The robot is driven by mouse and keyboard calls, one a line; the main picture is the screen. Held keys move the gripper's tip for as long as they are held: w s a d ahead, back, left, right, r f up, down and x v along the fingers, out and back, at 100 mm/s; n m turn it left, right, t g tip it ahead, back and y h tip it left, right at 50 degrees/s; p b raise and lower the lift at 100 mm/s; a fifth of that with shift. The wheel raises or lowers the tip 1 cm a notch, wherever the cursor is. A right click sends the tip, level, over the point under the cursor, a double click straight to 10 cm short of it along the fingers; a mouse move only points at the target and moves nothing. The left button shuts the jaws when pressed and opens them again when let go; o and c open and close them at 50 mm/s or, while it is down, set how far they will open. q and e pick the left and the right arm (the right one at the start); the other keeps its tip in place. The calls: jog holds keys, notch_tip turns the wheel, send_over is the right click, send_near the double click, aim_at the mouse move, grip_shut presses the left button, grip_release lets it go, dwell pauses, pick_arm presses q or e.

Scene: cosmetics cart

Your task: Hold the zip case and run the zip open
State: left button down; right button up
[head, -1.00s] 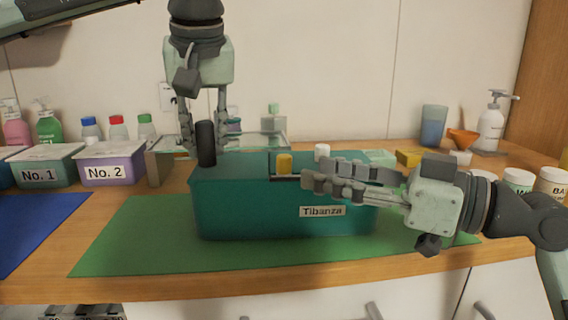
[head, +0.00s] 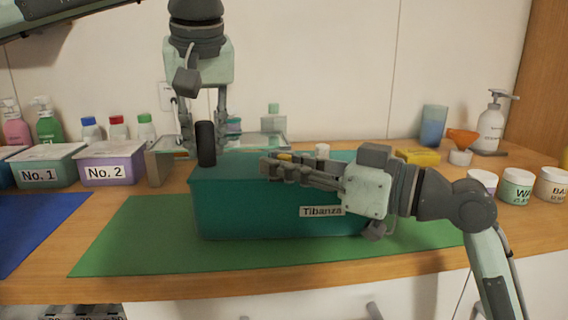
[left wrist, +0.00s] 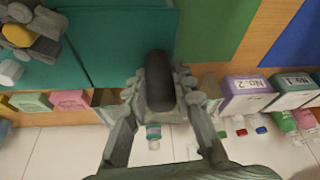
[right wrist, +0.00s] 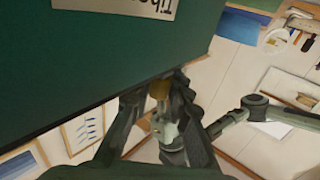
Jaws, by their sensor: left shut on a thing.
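The zip case is a teal box labelled "Tibanza" (head: 245,210), upright on the green mat (head: 140,240). A black upright grip (head: 205,143) stands at its left end; my left gripper (head: 203,125) is shut on it, also seen in the left wrist view (left wrist: 160,80). A yellow zip pull (head: 285,156) is on the case's top, mostly hidden behind my right gripper (head: 266,166). In the right wrist view the pull (right wrist: 158,89) sits between the fingers, which look apart. A dark seam (left wrist: 76,55) runs along the top.
Labelled tubs No. 1 (head: 45,165) and No. 2 (head: 112,163) stand to the left. White jars (head: 517,187), a pump bottle (head: 492,125) and a yellow block (head: 418,157) stand to the right. A glass tray (head: 262,142) lies behind the case. The green mat in front is clear.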

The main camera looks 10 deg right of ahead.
grip_shut()
pick_arm(q)
jog(key=shift+r, duration=0.1)
pick_arm(e)
jog(key=d, duration=1.2)
jog(key=shift+s+d+f, duration=0.1)
jog(key=shift+s+d, duration=0.25)
jog(key=shift+s, duration=0.05)
jog(key=o, duration=0.6)
grip_release()
